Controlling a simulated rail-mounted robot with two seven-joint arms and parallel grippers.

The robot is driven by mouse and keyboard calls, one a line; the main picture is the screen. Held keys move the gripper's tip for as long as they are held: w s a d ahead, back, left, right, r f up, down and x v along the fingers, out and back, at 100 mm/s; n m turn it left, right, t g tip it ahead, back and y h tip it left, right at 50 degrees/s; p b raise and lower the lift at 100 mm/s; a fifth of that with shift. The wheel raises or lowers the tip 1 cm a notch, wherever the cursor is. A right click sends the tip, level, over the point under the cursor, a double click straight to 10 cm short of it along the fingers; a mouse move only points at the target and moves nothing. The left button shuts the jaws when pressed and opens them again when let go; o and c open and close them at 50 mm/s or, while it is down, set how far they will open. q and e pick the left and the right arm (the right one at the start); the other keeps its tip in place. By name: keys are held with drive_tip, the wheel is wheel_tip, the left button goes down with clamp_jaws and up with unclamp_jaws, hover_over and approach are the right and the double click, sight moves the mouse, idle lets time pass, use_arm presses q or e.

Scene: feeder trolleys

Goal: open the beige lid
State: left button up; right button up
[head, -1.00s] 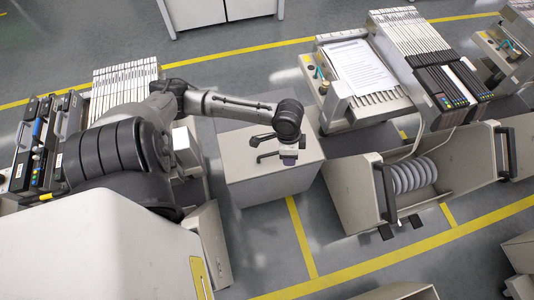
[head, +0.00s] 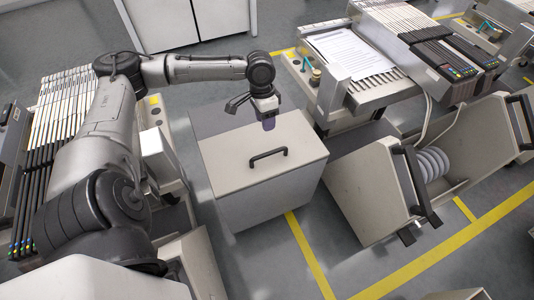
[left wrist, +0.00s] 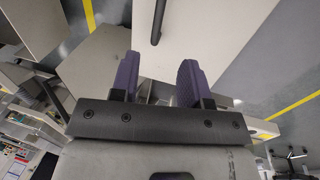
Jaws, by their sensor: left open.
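The beige lid (head: 295,155) lies flat and closed on a box (head: 285,195) on the floor in the middle of the head view. Its black bar handle (head: 268,153) stands on top. In the left wrist view the lid (left wrist: 200,30) fills the upper middle, with the handle (left wrist: 158,22) at the top edge. My left gripper (head: 268,122) is above the lid's far edge, behind the handle and apart from it. In the left wrist view its two purple fingers (left wrist: 158,78) are spread with nothing between them. My right gripper is not in view.
A feeder trolley (head: 375,90) with a paper sheet stands right of the box. An open beige bin (head: 375,195) with a black handle and a grey spiral hose (head: 432,163) is at right. Another trolley (head: 55,110) stands at left. The floor in front of the box is clear.

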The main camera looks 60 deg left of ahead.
use_arm(q)
drive_tip(key=b, duration=0.6)
hover_over(268, 150)
drive_tip(key=s+d, duration=0.2)
drive_tip(key=d, duration=0.2)
drive_tip(key=f, duration=1.1)
drive_tip(key=shift+w+a+f, duration=0.1)
drive_tip(key=shift+a+f, duration=0.05)
drive_tip(key=shift+a, duration=0.1)
drive_tip(key=shift+d+f, duration=0.2)
drive_tip(key=shift+f, duration=0.45)
clamp_jaws()
